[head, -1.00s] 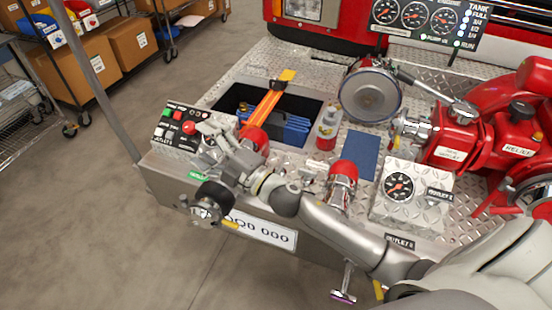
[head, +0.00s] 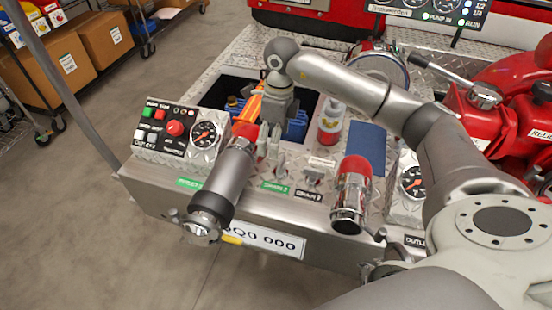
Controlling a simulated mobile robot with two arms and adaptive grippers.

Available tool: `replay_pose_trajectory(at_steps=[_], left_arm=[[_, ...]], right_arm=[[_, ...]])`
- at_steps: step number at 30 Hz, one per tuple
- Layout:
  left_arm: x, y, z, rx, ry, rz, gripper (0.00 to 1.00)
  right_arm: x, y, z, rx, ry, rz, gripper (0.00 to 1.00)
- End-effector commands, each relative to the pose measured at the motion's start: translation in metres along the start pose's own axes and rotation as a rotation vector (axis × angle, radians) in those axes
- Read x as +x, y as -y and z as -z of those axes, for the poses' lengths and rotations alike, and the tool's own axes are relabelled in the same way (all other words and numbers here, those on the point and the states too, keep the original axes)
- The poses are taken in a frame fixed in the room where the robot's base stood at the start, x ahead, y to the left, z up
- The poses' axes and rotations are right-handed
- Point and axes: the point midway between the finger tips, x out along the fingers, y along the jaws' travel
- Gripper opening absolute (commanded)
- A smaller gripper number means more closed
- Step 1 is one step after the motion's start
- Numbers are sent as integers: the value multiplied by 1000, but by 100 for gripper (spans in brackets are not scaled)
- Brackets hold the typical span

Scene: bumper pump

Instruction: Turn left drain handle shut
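My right arm comes in from the lower right of the head view, arches over the bumper and points down. Its gripper (head: 271,150) is over the deck between the two red-collared outlets. Its thin grey fingers look spread apart, just right of the left outlet. The small left drain handle (head: 280,168) is by the green drain label (head: 277,187). It is close to the fingertips, and I cannot tell whether they touch it. A second small handle (head: 312,176) sits by a black drain label (head: 308,195). My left gripper is not seen.
A grey nozzle (head: 225,180) juts forward from the left outlet. The right outlet (head: 350,195) stands on the other side of the drain handles. Behind are an open bin (head: 215,92) and a white-red bottle (head: 330,122). A control box (head: 150,135) is at left.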

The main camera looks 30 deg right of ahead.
Motion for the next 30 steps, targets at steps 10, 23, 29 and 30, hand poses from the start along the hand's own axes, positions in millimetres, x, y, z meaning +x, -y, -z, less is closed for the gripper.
replay_pose_trajectory(at_steps=[10,23,29,30], left_arm=[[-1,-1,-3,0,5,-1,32],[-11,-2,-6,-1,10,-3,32],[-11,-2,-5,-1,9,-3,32],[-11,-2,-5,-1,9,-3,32]], right_arm=[[18,18,22,23,-78,49,79],[91,22,26,22,-74,48,79],[101,22,26,22,-72,49,79],[102,22,26,22,-72,49,79]])
